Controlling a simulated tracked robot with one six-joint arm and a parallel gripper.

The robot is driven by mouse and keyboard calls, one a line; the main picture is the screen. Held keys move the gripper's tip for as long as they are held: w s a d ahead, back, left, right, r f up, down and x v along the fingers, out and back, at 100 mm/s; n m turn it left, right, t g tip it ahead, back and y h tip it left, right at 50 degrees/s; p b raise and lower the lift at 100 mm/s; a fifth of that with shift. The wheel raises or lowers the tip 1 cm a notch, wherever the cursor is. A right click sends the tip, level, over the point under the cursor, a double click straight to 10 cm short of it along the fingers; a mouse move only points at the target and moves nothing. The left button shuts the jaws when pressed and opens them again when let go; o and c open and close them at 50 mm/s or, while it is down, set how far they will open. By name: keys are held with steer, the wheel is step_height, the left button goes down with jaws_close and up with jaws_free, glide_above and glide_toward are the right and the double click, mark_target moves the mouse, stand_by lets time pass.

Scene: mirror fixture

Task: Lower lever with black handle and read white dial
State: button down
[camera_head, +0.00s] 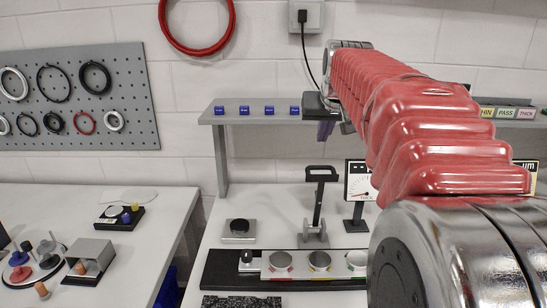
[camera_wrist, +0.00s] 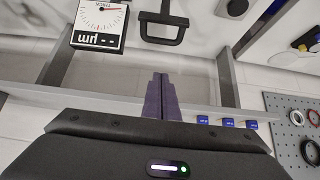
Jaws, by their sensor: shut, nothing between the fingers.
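The lever (camera_head: 318,208) stands upright on the table with its black handle (camera_head: 321,173) at the top; the handle also shows in the wrist view (camera_wrist: 163,40). The white dial (camera_head: 359,182), with a red needle and the word THICK, stands just right of the lever, its right part hidden by my arm. It shows upside down in the wrist view (camera_wrist: 99,22). My gripper (camera_head: 326,131) is raised above and near the lever, apart from the handle in the head view. Its purple fingers (camera_wrist: 162,76) are together and empty.
A grey shelf (camera_head: 255,116) with several blue tags is behind my gripper. A pegboard (camera_head: 72,100) with rings hangs at left.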

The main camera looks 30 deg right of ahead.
steer(key=shift+w+d+r, duration=0.15)
steer(key=shift+w+d, duration=0.05)
steer(key=shift+d, duration=0.35)
steer(key=shift+w+d+f, duration=0.2)
steer(key=shift+w+f, duration=0.2)
steer(key=shift+f, duration=1.1)
steer(key=shift+w+d+f, duration=0.15)
steer(key=shift+w+f, duration=0.25)
steer(key=shift+f, duration=1.15)
steer(key=shift+w+d+f, duration=0.2)
steer(key=shift+w+f, duration=0.2)
steer(key=shift+f, duration=1.1)
steer(key=shift+a, duration=0.1)
steer(key=shift+s+a, duration=0.1)
steer(key=shift+a, duration=0.1)
